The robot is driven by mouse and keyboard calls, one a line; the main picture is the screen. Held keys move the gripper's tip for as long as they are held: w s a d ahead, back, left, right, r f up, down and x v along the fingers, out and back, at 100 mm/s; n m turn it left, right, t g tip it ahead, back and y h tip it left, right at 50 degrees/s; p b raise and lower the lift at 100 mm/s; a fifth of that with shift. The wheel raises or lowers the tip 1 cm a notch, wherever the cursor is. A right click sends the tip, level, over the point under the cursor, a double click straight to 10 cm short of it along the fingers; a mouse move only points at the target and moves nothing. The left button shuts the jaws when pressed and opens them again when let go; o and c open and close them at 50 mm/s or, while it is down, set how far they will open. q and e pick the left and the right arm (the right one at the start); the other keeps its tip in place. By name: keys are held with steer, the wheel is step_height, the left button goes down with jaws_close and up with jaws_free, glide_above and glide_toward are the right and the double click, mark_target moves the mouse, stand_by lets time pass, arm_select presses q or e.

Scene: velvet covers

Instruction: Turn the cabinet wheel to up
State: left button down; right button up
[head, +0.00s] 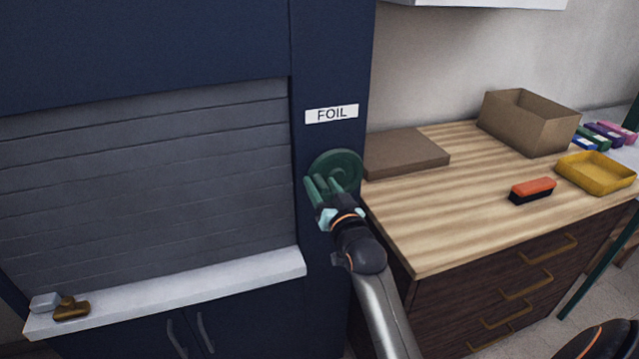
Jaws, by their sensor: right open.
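The cabinet wheel (347,162) is a dark green disc on the narrow blue front panel of the cabinet, below a white label reading FOIL (332,114). My right gripper (326,184) is at the wheel, in front of its lower left part, with its fingers pointing up toward the wheel's face. The jaws are open. The fingers hide part of the wheel, and I cannot tell whether they touch it. The grey slatted shutter (150,185) left of the wheel is down to the white sill. My left gripper is out of view.
A wooden counter (440,220) stands right of the cabinet, close to my right arm. It carries a flat brown box (405,152), an open cardboard box (530,120), a red-and-black brush (532,190) and a yellow tray (597,172). A brown object (72,308) lies on the sill.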

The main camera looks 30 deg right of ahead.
jaws_close()
stand_by(0.4)
steer(key=shift+r, duration=0.1)
stand_by(0.9)
